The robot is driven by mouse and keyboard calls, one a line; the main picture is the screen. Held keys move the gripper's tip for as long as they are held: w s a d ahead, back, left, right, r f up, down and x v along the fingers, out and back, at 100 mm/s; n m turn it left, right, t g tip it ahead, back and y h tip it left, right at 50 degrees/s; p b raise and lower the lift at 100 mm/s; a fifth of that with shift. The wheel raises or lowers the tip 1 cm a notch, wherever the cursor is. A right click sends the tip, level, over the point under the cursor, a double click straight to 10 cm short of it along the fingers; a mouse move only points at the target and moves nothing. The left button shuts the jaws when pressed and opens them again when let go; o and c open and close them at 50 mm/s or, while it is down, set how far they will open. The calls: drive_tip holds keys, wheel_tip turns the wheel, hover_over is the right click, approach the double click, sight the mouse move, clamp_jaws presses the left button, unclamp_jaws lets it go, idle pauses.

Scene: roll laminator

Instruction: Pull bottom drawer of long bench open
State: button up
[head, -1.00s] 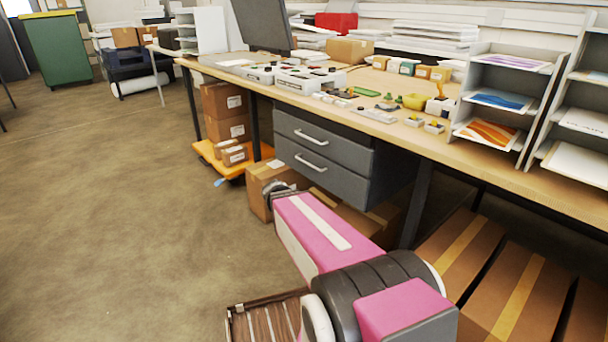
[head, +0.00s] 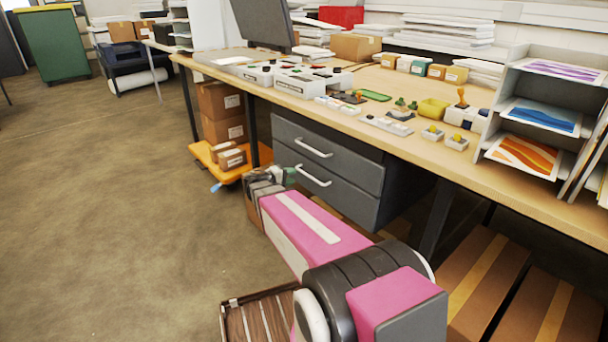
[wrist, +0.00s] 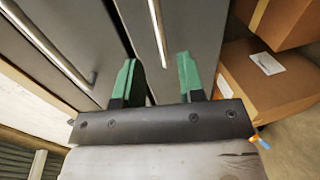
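The long bench (head: 415,150) has two grey drawers under its top. The bottom drawer (head: 345,200) looks shut, flush with the top drawer (head: 350,170), and has a pale bar handle (head: 313,175). In the wrist view the bottom drawer (wrist: 190,25) is on the right, and its handle (wrist: 157,30) runs lengthwise toward the gap between my fingers. My gripper (wrist: 157,80) is open, with green fingertips apart and nothing between them that I can see. In the head view my gripper (head: 288,177) is just left of the bottom handle. Whether it touches the drawer cannot be told.
Cardboard boxes (wrist: 265,85) lie beside the bottom drawer in the wrist view. More boxes stand on an orange trolley (head: 205,155) left of the drawers. A dark bench leg (head: 435,215) stands right of them. The floor at left is clear.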

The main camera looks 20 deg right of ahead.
sight(304, 173)
drive_tip(key=x, duration=0.7)
drive_tip(key=shift+d, duration=0.3)
clamp_jaws()
